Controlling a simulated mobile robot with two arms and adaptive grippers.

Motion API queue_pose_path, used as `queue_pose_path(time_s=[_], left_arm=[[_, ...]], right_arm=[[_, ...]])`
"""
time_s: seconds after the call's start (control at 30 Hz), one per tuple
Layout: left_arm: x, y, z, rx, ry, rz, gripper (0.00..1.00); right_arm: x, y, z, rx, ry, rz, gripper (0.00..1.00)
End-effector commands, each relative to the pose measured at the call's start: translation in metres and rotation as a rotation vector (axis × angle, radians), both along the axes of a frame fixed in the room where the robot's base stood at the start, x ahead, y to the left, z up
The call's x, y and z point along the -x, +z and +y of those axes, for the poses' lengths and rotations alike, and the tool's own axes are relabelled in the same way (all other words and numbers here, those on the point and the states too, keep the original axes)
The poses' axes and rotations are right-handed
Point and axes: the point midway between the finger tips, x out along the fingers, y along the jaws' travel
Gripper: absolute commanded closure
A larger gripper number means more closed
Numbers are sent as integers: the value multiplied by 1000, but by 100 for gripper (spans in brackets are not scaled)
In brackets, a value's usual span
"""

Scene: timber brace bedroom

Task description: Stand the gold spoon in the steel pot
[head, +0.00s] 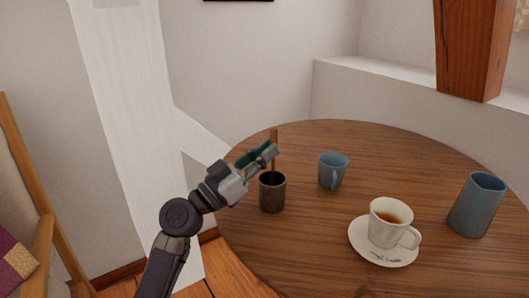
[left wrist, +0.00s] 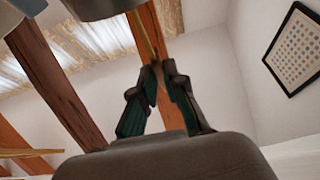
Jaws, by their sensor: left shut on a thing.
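The steel pot (head: 272,194), a small dark metal cup shape, stands upright near the left edge of the round table. My left gripper (head: 264,154) is just above it, shut on the gold spoon (head: 274,138). The spoon is about upright, with one end rising above the fingers. Its lower part runs down toward the pot's mouth; I cannot tell whether its tip is inside the rim. In the left wrist view the fingers (left wrist: 161,80) close on the thin golden spoon (left wrist: 147,35). My right gripper is not in view.
On the wooden table (head: 330,250), a blue mug (head: 332,171) stands close right of the pot. A white cup of tea (head: 391,222) sits on a saucer (head: 366,250) nearer the front. A blue pitcher (head: 477,205) stands at right. A white post (head: 128,120) rises behind my arm.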

Motion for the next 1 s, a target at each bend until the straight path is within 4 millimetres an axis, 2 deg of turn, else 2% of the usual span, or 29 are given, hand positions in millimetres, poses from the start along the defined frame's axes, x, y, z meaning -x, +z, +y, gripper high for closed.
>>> queue_pose_path(time_s=[0.03,0.17,0.2,0.57,0.67,1.0], left_arm=[[0,0,0,0,0,0,84],[0,0,0,0,0,0,62],[0,0,0,0,0,0,59],[3,-3,5,0,1,2,59],[10,-9,15,0,1,4,59],[49,-38,67,0,1,5,59]], right_arm=[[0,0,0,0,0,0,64],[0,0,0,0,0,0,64],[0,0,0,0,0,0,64],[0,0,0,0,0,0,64],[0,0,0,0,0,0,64],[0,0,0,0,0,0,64]])
